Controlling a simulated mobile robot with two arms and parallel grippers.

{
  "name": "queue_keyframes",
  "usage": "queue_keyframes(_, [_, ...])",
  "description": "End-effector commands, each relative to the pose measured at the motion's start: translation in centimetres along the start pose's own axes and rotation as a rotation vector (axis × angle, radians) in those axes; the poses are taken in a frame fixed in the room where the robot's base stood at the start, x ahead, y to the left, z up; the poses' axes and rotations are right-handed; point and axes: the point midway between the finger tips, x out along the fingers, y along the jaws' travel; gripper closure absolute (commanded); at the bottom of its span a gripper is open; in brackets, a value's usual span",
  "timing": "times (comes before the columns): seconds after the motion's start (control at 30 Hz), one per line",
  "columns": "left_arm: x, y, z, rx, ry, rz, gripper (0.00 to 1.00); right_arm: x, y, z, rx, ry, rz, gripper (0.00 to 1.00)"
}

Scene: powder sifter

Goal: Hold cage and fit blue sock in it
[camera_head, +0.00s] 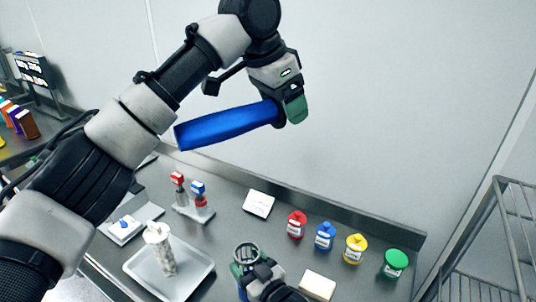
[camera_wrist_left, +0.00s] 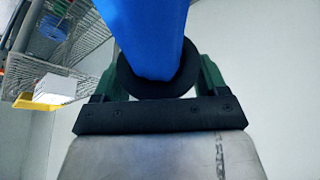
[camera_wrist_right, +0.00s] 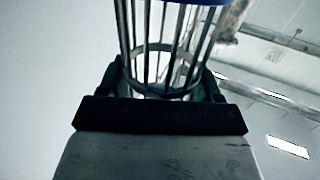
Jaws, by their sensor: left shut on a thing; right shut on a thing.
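The blue sock (camera_head: 225,125) is a long blue tube, held up nearly level above the table. My left gripper (camera_head: 287,110) is shut on its black collar end. In the left wrist view the blue sock (camera_wrist_left: 152,35) rises from a black collar between the green fingers. The metal wire cage (camera_head: 246,250) is low at the centre, seen from its open top. My right gripper (camera_head: 244,268) is shut around it. In the right wrist view the cage (camera_wrist_right: 163,55) stands between the fingers, with a patch of blue beyond its top. Sock and cage are apart.
A white tray (camera_head: 145,278) holds a pale cylindrical item (camera_head: 163,250). Red (camera_head: 296,224), blue (camera_head: 325,236), yellow (camera_head: 355,249) and green-lidded (camera_head: 394,263) jars line the table's back. A wire rack (camera_head: 515,235) stands right. The air around the sock is clear.

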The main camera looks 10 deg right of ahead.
Motion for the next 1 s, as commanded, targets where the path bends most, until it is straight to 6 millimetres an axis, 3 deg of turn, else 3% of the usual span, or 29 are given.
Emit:
queue_keyframes(0.27, [4.2,3.0,0.2,0.236,0.216,0.142,0.52,0.0,0.0,0.0,0.000,0.000,0.000,0.62])
queue_keyframes(0.5, [6.4,4.9,1.6,0.408,0.633,0.375,0.52,0.0,0.0,0.0,0.000,0.000,0.000,0.62])
queue_keyframes(0.73, [6.9,3.7,5.3,0.351,1.075,0.512,0.52,0.0,0.0,0.0,0.000,0.000,0.000,0.62])
queue_keyframes(1.0, [7.4,0.8,11.5,0.198,1.408,0.415,0.52,0.0,0.0,0.0,0.000,0.000,0.000,0.62])
